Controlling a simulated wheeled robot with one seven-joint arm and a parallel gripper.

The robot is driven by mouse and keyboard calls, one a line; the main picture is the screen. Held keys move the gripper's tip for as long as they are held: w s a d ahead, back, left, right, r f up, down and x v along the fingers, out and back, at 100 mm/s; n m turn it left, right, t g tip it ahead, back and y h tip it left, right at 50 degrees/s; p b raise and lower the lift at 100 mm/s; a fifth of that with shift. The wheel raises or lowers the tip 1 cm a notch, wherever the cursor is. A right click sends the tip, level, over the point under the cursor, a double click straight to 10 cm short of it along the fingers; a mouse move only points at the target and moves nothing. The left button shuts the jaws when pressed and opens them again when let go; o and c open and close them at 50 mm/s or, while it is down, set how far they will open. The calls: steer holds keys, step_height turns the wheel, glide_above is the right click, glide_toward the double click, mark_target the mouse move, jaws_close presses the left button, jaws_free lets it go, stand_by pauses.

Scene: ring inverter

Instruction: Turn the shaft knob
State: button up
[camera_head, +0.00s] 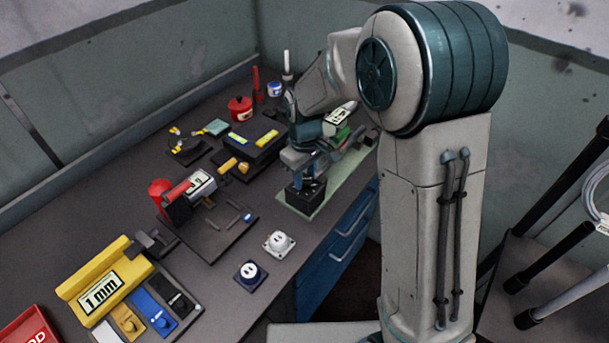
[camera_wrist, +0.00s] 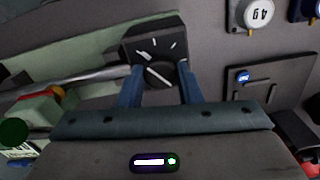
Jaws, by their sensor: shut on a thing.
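A black box (camera_head: 304,194) stands at the front end of the pale green base plate, partly under my gripper (camera_head: 302,172). In the wrist view the box face (camera_wrist: 148,46) has white tick marks around a round dark knob (camera_wrist: 160,74) with a white pointer line. The line is tilted, running from upper left to lower right. My gripper (camera_wrist: 161,70) has its two blue fingers at either side of the knob and is shut on it. In the head view the knob is hidden by my gripper.
The pale green base plate (camera_head: 323,199) carries a green and white device (camera_head: 346,127). A grey shaft (camera_wrist: 78,79) runs left of the box in the wrist view. White (camera_head: 279,243) and dark blue (camera_head: 250,275) dial blocks stand in front. A red-handled tool (camera_head: 181,190) sits to the left.

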mark_target(305, 178)
steer(key=m+b, duration=0.1)
steer(key=m, duration=0.3)
steer(key=shift+m+b, duration=0.6)
steer(key=shift+m, duration=1)
steer(key=shift+r, duration=0.1)
steer(key=o, duration=1)
steer(key=shift+c, duration=0.2)
step_height(305, 178, up, 14)
steer(key=shift+b, duration=0.35)
